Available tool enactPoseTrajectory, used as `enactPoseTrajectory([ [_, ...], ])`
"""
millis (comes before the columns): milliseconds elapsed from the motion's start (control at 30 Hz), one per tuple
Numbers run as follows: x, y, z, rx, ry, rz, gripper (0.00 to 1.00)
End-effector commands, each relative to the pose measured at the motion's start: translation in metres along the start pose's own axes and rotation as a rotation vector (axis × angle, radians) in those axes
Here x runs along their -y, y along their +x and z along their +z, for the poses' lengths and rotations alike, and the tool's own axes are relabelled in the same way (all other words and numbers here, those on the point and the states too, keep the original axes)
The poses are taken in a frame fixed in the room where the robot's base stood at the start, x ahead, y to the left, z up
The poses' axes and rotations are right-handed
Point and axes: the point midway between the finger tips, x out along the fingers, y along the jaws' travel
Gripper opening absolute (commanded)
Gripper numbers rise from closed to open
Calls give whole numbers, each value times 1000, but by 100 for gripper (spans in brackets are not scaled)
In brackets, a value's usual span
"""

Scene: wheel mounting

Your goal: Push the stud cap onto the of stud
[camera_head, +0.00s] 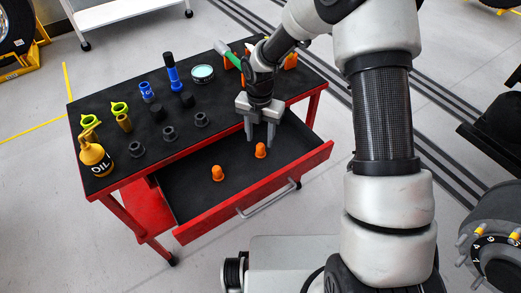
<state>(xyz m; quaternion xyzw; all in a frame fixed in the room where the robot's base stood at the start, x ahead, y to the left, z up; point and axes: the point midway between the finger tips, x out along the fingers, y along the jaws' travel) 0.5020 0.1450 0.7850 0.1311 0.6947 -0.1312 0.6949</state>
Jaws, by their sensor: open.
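Two orange stud caps, one at the left (218,173) and one at the right (261,151), stand apart in the open red drawer. My gripper (259,141) points down over the back of the drawer, its two grey fingers spread. Its fingertips are just behind the right cap in the picture, and nothing shows between them. I cannot tell its exact height above the drawer floor. A dark wheel hub (497,258) with numbers is cut off at the lower right. Several studs stick out of it, some with orange-yellow ends (478,229).
The red cart's black top (138,118) holds a yellow oil bottle (96,157), dark sockets (170,133), blue tools (171,72) and a round tin (202,74). Orange pieces (290,61) sit behind my arm. The drawer's front wall (255,195) stands out.

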Motion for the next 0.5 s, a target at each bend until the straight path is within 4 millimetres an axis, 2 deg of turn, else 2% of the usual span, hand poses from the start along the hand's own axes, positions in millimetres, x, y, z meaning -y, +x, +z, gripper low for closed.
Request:
enactPoseTrajectory([
  [333, 2, 45, -3, -2, 0, -1, 44],
  [500, 2, 51, -2, 0, 0, 0, 44],
])
